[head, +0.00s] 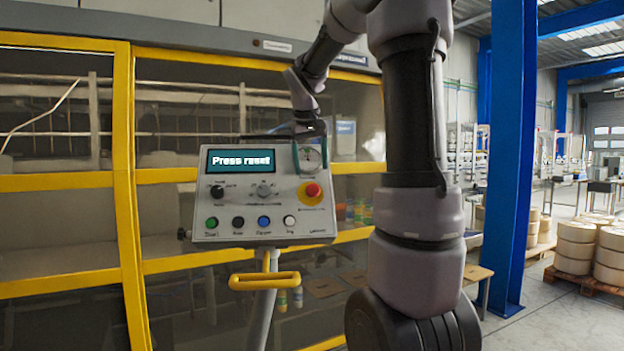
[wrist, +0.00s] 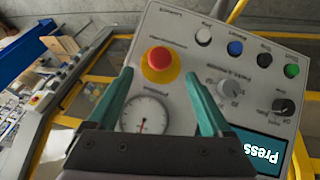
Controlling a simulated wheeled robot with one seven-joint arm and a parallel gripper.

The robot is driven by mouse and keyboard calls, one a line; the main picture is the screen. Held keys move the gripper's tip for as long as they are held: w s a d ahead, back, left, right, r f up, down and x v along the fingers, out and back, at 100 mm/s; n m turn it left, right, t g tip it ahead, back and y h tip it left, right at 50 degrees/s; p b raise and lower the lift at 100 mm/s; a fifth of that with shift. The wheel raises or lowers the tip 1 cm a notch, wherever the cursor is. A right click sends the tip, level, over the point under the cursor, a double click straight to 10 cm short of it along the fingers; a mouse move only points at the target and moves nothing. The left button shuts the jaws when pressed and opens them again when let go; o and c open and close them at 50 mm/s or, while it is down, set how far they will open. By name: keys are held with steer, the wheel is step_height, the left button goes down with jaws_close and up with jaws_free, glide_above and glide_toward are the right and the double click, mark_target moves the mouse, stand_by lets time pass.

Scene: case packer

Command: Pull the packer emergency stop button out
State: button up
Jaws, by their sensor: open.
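The emergency stop button (head: 313,189) is a red knob on a yellow round base at the right side of the grey control panel (head: 235,190). In the wrist view the red button (wrist: 159,58) shows upside down, just past the fingertips. My gripper (head: 310,170) has two teal fingers, spread apart with nothing between them. In the head view it is over the gauge, just above the button. In the wrist view the fingertips (wrist: 158,75) lie to either side of the button's lower edge; I cannot tell the remaining distance. The panel screen (head: 240,160) reads "Press reset".
A round gauge (wrist: 145,116) sits beside the button, between my fingers in the wrist view. A yellow handle (head: 264,281) is below the panel. Yellow-framed machine guarding (head: 125,200) stands behind.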

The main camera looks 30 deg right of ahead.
steer(key=v, duration=0.4)
stand_by(0.4)
steer(key=s+a+f+t+y, duration=0.1)
steer(key=s+a+f, duration=0.1)
steer(key=s+a, duration=0.2)
steer(key=s+a+f+m+t+y, duration=0.1)
steer(key=s+a+f+y, duration=0.1)
steer(key=s, duration=0.8)
steer(key=s+a+f+m+t+y, duration=0.1)
steer(key=s+a+f+y, duration=0.1)
steer(key=s+a+f, duration=0.2)
steer(key=s+a, duration=0.2)
steer(key=s, duration=0.2)
steer(key=shift+f, duration=0.2)
steer(key=shift+a, duration=0.1)
